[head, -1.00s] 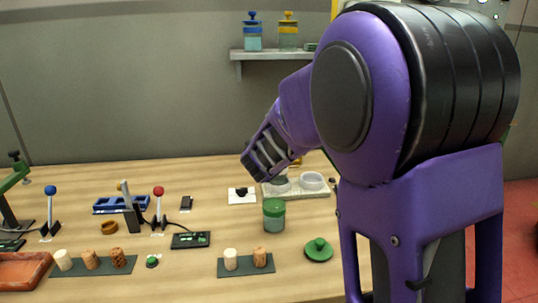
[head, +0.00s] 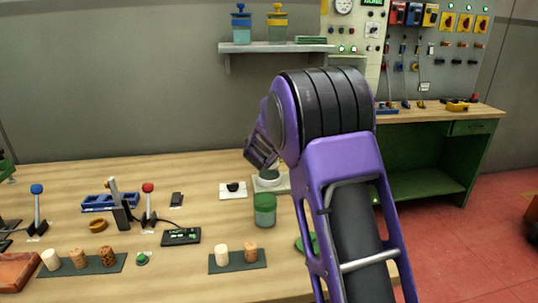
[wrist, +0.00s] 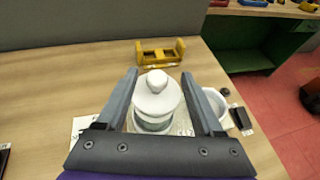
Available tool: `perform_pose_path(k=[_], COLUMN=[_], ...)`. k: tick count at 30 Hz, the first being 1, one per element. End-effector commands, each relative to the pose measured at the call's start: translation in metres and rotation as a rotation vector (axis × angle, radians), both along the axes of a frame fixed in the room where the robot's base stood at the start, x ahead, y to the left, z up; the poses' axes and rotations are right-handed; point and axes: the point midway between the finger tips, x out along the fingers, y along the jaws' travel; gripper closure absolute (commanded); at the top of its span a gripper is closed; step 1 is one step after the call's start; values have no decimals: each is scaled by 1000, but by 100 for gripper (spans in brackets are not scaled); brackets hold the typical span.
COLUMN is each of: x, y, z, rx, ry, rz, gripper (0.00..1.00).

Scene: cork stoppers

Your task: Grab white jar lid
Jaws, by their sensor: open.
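The white jar lid (wrist: 158,98) has a round knob and sits on a jar (wrist: 153,126) in the wrist view. My gripper (wrist: 160,74) is open, with one finger on each side of the lid. I cannot tell whether either finger touches it. In the head view my gripper (head: 261,154) is over the back of the bench, just above the pale jar (head: 269,179), which is partly hidden by my arm.
A white bowl (wrist: 214,101) stands close to the right finger. A yellow holder (wrist: 160,52) is beyond the lid. Bare wood lies left of the lid.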

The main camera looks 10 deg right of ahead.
Motion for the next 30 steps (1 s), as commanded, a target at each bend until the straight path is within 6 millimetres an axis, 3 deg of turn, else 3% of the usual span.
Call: perform_pose_path(k=[12,21,30], x=[42,45,45], y=[-8,-9,-9], z=[-21,-23,-23], rx=[0,0,0], ry=[0,1,1], rz=[-1,0,0], gripper=[31,33,87])
